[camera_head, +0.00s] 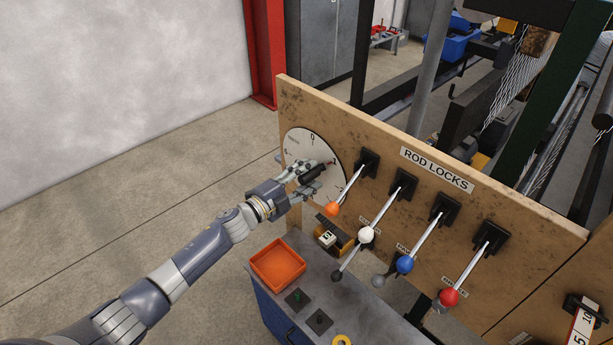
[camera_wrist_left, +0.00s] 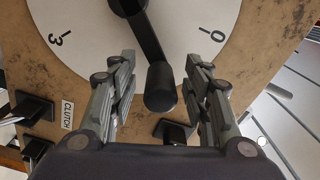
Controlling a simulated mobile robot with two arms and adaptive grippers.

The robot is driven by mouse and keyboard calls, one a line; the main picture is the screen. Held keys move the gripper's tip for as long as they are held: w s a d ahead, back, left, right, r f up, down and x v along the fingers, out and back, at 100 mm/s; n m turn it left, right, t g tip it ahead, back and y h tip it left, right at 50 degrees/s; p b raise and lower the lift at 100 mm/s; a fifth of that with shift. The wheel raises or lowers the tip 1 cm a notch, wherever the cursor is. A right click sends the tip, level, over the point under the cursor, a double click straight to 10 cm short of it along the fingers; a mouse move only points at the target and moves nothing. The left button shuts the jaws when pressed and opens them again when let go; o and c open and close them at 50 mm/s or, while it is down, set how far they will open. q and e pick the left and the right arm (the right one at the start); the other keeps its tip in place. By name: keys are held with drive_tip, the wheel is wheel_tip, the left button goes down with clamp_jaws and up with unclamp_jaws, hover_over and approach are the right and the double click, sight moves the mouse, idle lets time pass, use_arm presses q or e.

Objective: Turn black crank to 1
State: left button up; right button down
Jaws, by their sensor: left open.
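In the left wrist view the crank's arm (camera_wrist_left: 148,40) runs from the hub to a black knob (camera_wrist_left: 160,90). The knob lies between the two fingers of my open left gripper (camera_wrist_left: 161,78), with gaps at both sides. A 3 shows left and a 0 right on the dial (camera_wrist_left: 205,15); the crank points between them. My right gripper is not in view.
Rod-lock levers with orange (camera_head: 333,208), white (camera_head: 366,235), blue (camera_head: 404,264) and red (camera_head: 449,297) knobs jut from the panel right of the dial. Open floor lies left.

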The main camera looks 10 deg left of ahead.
use_arm(q)
drive_tip(key=v, duration=1.2)
drive_tip(key=s+a+f+n+g+y+b, duration=0.1)
drive_tip(key=s+a+f+n+y, duration=0.2)
drive_tip(key=f, duration=0.9)
drive_tip(key=s+a+f+n+y+b, duration=0.1)
drive_tip(key=a+f+n+y, duration=0.3)
drive_tip(key=f, duration=0.7)
drive_tip(key=s+a+f+n+g+y+b, duration=0.1)
drive_tip(key=s+f+n+g, duration=0.15)
drive_tip(key=s+f, duration=0.4)
drive_tip(key=s+a+f+n+g+y+b, duration=0.1)
drive_tip(key=s+f+n+g, duration=0.2)
drive_tip(key=f, duration=0.7)
drive_tip(key=s+d+f+n+g, duration=0.2)
drive_tip(key=s+f, duration=0.4)
drive_tip(key=s, duration=0.6)
drive_tip(key=s+d+f+n+g+b, duration=0.1)
drive_tip(key=s+d+f+n+g, duration=0.1)
drive_tip(key=s+f, duration=0.5)
drive_tip(key=s+d+f+n+g+b, duration=0.1)
drive_tip(key=s+f, duration=0.5)
drive_tip(key=s, duration=1.2)
drive_tip(key=shift+d+f+n+g+y, duration=0.2)
drive_tip(key=shift+d+n+g+y, duration=0.3)
drive_tip(key=shift+d+g, duration=0.6)
